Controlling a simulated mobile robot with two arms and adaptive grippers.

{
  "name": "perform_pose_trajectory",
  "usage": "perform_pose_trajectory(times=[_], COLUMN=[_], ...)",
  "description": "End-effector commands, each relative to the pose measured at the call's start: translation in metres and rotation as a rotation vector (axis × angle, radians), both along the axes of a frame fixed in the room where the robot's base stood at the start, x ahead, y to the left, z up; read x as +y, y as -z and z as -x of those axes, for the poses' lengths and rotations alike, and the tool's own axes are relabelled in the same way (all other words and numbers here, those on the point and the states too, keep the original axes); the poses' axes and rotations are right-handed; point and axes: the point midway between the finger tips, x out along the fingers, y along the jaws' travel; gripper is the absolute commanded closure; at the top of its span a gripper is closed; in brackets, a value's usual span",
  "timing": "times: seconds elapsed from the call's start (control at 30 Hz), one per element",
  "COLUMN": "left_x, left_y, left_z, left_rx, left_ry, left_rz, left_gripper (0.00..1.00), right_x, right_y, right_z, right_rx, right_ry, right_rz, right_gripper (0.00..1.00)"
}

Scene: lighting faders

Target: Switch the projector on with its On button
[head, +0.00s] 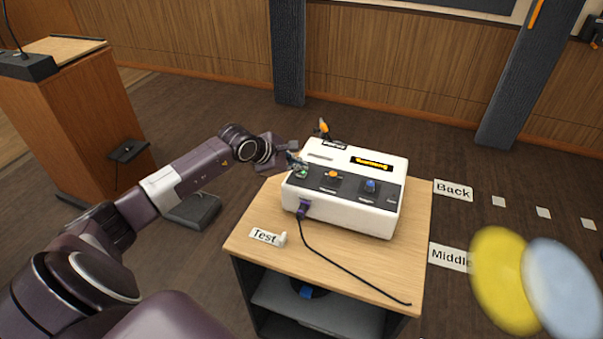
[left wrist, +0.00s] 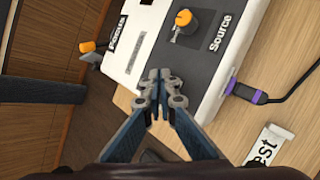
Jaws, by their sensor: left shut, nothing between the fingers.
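The projector (head: 345,215) is a white box with a dark control strip, standing on a wooden-topped cart. A small green button (head: 302,173) is at the left end of the strip; its label is too small to read. My left gripper (head: 296,161) is shut and empty, its tips just above or at that button; contact cannot be told. In the left wrist view the shut fingertips (left wrist: 162,78) cover the end of the strip, hiding the button. The orange Source knob (left wrist: 183,18) is beyond them. My right gripper is not in view.
A purple plug (head: 304,208) with a black cable is at the projector's front. A blue knob (head: 371,185) is on the strip and an orange Focus knob (left wrist: 88,46) at the back. A Test label (head: 268,237) lies on the cart top (head: 350,262). Blurred yellow and blue discs are at right.

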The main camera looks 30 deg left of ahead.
Motion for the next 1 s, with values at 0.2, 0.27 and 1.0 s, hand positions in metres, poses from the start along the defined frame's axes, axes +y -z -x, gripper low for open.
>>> perform_pose_trajectory(times=[0.2, 0.27, 1.0], left_x=[0.001, 0.000, 0.000], left_y=[-0.016, -0.023, -0.060], left_z=[0.000, 0.000, 0.000], left_rx=[-0.002, -0.002, 0.000], left_ry=[0.000, 0.000, 0.000], left_rz=[-0.002, -0.002, 0.000], left_gripper=[1.00, 1.00, 1.00], right_x=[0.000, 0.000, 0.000], right_y=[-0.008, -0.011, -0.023], right_z=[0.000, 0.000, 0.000], right_rx=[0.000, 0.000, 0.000], right_ry=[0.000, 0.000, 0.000], right_rz=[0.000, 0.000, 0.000], right_gripper=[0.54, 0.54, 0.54])
